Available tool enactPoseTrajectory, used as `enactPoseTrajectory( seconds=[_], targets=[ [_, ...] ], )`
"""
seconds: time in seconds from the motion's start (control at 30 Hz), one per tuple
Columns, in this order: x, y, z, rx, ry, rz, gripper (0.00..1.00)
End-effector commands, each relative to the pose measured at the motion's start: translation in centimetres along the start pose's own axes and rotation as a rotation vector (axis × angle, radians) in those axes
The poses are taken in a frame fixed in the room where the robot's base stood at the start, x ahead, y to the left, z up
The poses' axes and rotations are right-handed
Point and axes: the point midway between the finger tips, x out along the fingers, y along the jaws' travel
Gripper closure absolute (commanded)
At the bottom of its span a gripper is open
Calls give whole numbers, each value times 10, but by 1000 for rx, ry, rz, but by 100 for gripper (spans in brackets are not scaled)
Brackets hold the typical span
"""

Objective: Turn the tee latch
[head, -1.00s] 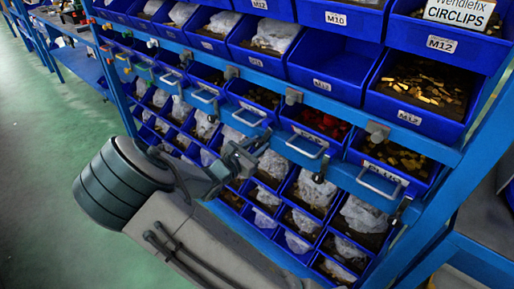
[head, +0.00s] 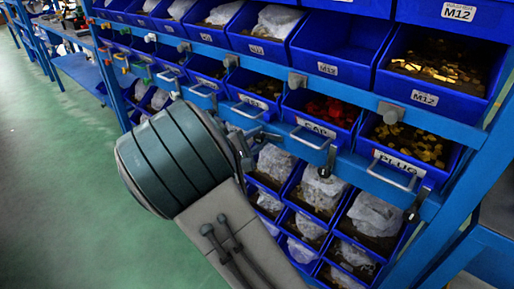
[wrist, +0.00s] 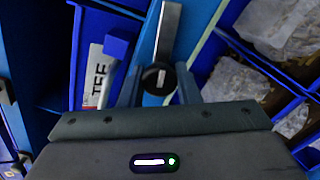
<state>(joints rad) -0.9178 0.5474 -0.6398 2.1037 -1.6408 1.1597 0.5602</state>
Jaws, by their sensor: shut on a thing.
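The tee latch (wrist: 168,32) is a flat grey metal bar with a round dark pivot. In the wrist view it stands in front of the blue rail beside a drawer label reading TEE (wrist: 97,75). My gripper (wrist: 157,88) has one finger on each side of the pivot end and is shut on the latch. The bar runs upward in the picture from between the fingers. In the head view my gripper (head: 243,150) is mostly hidden behind my wrist, and the tee latch cannot be made out there.
The blue rack (head: 455,130) fills the right side with rows of bins. CAP (head: 318,130) and PLUG (head: 396,163) drawers have metal handles and dark hanging latches close by. Bagged parts (wrist: 280,25) lie at the wrist view's right. Green floor (head: 70,200) at left is clear.

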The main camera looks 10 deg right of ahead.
Motion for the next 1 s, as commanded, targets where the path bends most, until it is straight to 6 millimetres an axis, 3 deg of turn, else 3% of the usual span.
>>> enactPoseTrajectory(
  seconds=[0.4, 0.97, 1.0],
  targets=[
    [0, -3, -1, 196, -1, -3, 93],
    [0, -1, 1, 224, -2, -4, 93],
    [0, -1, 1, 224, -2, -4, 65]
  ],
)
